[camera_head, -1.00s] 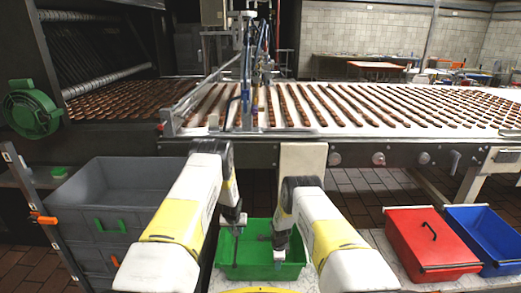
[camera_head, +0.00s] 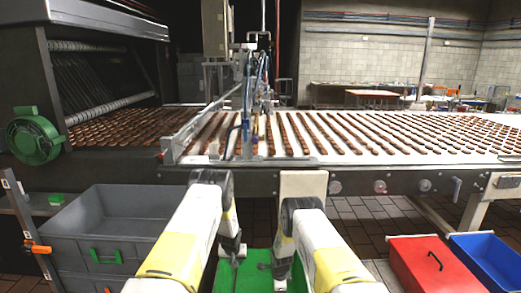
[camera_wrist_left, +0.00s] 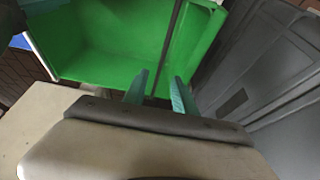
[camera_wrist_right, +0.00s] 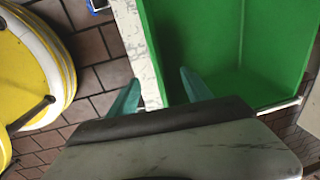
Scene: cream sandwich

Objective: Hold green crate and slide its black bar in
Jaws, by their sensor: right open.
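The green crate (camera_head: 256,268) is at the bottom centre of the head view, cut off by the frame edge, between my two grippers. Its inside also shows in the left wrist view (camera_wrist_left: 100,50) and the right wrist view (camera_wrist_right: 195,45). A thin black bar (camera_wrist_left: 171,45) runs along one side of the crate. My left gripper (camera_wrist_left: 160,76) is open, its fingers either side of the bar with gaps showing. My right gripper (camera_wrist_right: 160,78) is open and empty, its fingertips near the crate's wall and pale rim. Contact there is unclear.
Grey crates (camera_head: 98,226) are stacked at the left. A red box (camera_head: 438,266) with a black handle and a blue box (camera_head: 490,262) stand at the right. A conveyor (camera_head: 340,138) with rows of brown biscuits crosses behind. Tiled floor (camera_wrist_right: 92,45) shows beside the green crate.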

